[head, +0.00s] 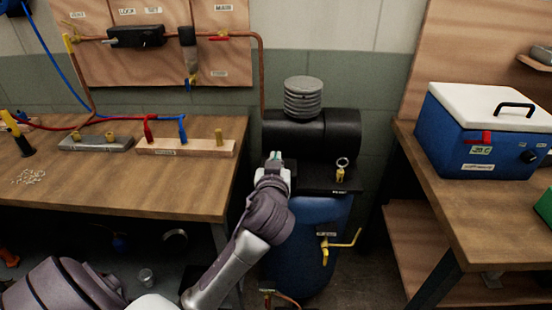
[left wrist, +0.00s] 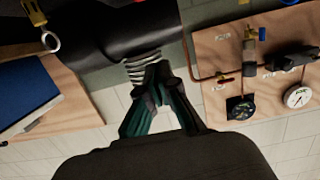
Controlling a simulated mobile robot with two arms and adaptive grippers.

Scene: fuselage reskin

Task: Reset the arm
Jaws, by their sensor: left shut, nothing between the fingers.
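My left arm comes up from the bottom of the head view. Its gripper (head: 275,158) is small and partly hidden by its own wrist, in front of the black compressor (head: 313,133) with the ribbed grey cylinder on top. In the left wrist view the gripper (left wrist: 158,75) has its two dark green fingers brought together at the tips, with nothing seen between them. The ribbed cylinder (left wrist: 143,66) shows behind the fingertips. I cannot tell from these views how far the fingertips are from it. My right gripper is in neither view.
A blue tank (head: 300,240) with a yellow valve stands below the compressor. A wooden bench (head: 190,190) with fittings is left. A blue cooler (head: 480,135) with a white lid sits on the right bench (head: 440,200). A wall panel (head: 225,65) carries copper piping.

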